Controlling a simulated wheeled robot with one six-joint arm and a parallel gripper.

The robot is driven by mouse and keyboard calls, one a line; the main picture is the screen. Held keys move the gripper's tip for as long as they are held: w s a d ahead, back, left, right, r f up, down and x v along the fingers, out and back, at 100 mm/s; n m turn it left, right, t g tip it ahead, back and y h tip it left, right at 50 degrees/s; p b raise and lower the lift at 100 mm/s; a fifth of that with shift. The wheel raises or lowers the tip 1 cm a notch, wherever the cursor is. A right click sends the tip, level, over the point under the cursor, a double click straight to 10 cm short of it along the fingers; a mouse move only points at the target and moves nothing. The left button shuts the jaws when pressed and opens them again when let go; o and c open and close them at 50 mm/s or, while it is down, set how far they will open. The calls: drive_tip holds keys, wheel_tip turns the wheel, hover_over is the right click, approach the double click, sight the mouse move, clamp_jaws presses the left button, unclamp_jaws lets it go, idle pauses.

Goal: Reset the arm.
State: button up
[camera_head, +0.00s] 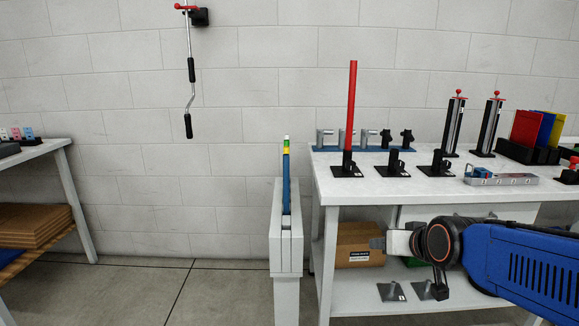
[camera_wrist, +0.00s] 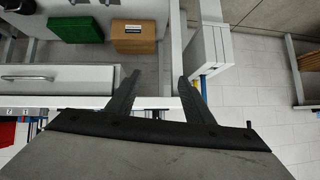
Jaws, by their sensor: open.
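My arm, with a blue link and a dark wrist, reaches in from the right edge of the head view in front of the white workbench (camera_head: 450,205). My gripper (camera_head: 380,243) points left, below the level of the bench top and in front of the bench's lower shelf. In the wrist view my gripper (camera_wrist: 158,76) shows two dark fingers spread apart with nothing between them. No finger is seen touching anything.
A red rod (camera_head: 351,105) stands upright in a black holder on the bench. A white post (camera_head: 286,240) with a blue rod stands left of the bench. A cardboard box (camera_head: 359,245) sits on the lower shelf. The floor (camera_head: 170,295) at left is clear.

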drive_tip(key=s+d+f+g, duration=0.2)
drive_tip(key=s+g, duration=0.1)
drive_tip(key=s, duration=0.7)
drive_tip(key=s+d+f+g+h, duration=0.1)
drive_tip(key=s+d+f+g, duration=0.1)
drive_tip(key=s, duration=0.8)
drive_tip(key=shift+s+f+g, duration=0.35)
drive_tip(key=shift+f+g, duration=0.05)
drive_tip(key=shift+f, duration=0.4)
